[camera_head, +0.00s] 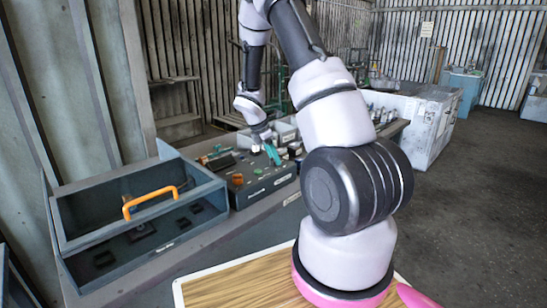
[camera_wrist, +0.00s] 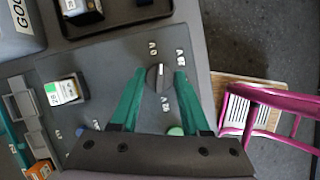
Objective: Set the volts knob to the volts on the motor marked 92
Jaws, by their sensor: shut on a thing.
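The volts knob (camera_wrist: 153,79) is a dark round knob with a white pointer line, on a grey panel (camera_wrist: 110,62). Its pointer is toward the top of the wrist view. Labels that look like 0 V (camera_wrist: 153,48), 18 V (camera_wrist: 181,57) and 12 V (camera_wrist: 165,105) surround it. My gripper (camera_wrist: 160,73) has its teal fingers shut on the knob, one on each side. In the head view my gripper (camera_head: 272,154) is over the control box (camera_head: 265,188). A motor with a white and green label (camera_wrist: 62,92) sits left of the knob; its number is too small to read surely.
A green button (camera_wrist: 175,131) is just below the knob. Another labelled part sits in a black tray (camera_wrist: 118,24) at the top. A grey case with an orange handle (camera_head: 150,201) stands left of the control box on the bench.

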